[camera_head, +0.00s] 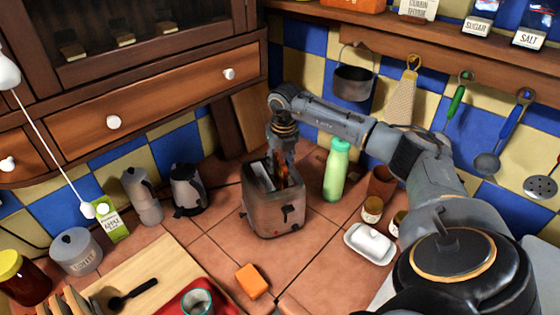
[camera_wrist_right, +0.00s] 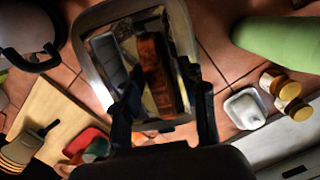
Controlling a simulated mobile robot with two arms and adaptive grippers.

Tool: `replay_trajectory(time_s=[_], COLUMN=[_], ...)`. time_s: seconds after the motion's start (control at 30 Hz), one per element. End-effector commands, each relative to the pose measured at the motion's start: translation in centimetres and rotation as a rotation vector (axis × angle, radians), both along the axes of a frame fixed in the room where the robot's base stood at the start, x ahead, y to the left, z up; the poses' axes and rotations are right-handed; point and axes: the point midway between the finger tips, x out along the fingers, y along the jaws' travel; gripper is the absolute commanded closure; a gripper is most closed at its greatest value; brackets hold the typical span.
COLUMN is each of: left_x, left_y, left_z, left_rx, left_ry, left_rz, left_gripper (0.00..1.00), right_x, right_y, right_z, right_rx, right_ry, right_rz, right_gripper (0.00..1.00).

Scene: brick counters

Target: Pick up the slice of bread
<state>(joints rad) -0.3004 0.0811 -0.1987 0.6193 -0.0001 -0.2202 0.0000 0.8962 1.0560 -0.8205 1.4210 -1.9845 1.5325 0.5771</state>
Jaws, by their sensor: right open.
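A metal toaster (camera_head: 262,213) stands on the tiled counter in the head view. A brown slice of bread (camera_head: 284,178) shows in one of its slots, partly hidden by my right gripper (camera_head: 283,158). My right gripper points down from above, just over the toaster's top. In the right wrist view the toaster rim (camera_wrist_right: 88,32) frames the orange-brown slice (camera_wrist_right: 157,75), with a grey slot part beside it. My right gripper (camera_wrist_right: 163,92) is open, its two dark fingers reaching over the toaster opening. Contact with the bread cannot be told. My left gripper is not in view.
A green bottle (camera_head: 336,170) stands close right of the toaster. A kettle (camera_head: 187,190) and a moka pot (camera_head: 142,195) stand to its left. A white butter dish (camera_head: 369,246) and an orange block (camera_head: 251,282) lie in front. Bare tiles surround the toaster's front.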

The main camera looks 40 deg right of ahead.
Motion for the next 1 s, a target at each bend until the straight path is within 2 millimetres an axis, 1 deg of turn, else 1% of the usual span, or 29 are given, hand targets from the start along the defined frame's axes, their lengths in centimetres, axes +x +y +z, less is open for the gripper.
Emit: replay_trajectory(time_s=[0.07, 0.1, 0.17, 0.2, 0.27, 0.3, 0.57, 0.67, 0.77, 1.0], left_x=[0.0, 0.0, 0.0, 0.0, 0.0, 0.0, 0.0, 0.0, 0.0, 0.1], left_y=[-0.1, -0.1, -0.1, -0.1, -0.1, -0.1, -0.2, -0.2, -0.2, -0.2], left_z=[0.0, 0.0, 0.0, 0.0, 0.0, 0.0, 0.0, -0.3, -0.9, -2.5], left_rx=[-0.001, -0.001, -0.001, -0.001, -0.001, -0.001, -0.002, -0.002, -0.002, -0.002], left_ry=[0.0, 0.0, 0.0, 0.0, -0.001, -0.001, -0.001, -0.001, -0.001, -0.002], left_rz=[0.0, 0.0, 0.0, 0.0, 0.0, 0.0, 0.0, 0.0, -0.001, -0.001], left_gripper=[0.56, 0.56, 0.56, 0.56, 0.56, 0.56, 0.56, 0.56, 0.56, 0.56], right_x=[0.0, 0.0, 0.0, 0.0, 0.0, 0.0, 0.0, 0.1, 0.1, 0.2], right_y=[0.0, 0.0, 0.0, 0.0, 0.0, 0.0, 0.0, 0.0, 0.0, 0.0], right_z=[0.0, 0.0, 0.0, 0.0, 0.0, 0.0, 0.1, 0.5, 1.8, 6.7], right_rx=[0.0, 0.0, 0.0, 0.0, 0.0, 0.0, 0.0, -0.001, -0.001, 0.001], right_ry=[0.0, 0.0, 0.0, 0.0, 0.0, 0.0, 0.0, -0.002, -0.005, -0.007], right_rz=[0.0, 0.0, 0.0, 0.0, 0.0, 0.0, 0.0, 0.0, 0.0, -0.001], right_gripper=[0.58, 0.66, 0.78, 0.86, 0.98, 1.0, 1.0, 1.0, 1.0, 1.0])
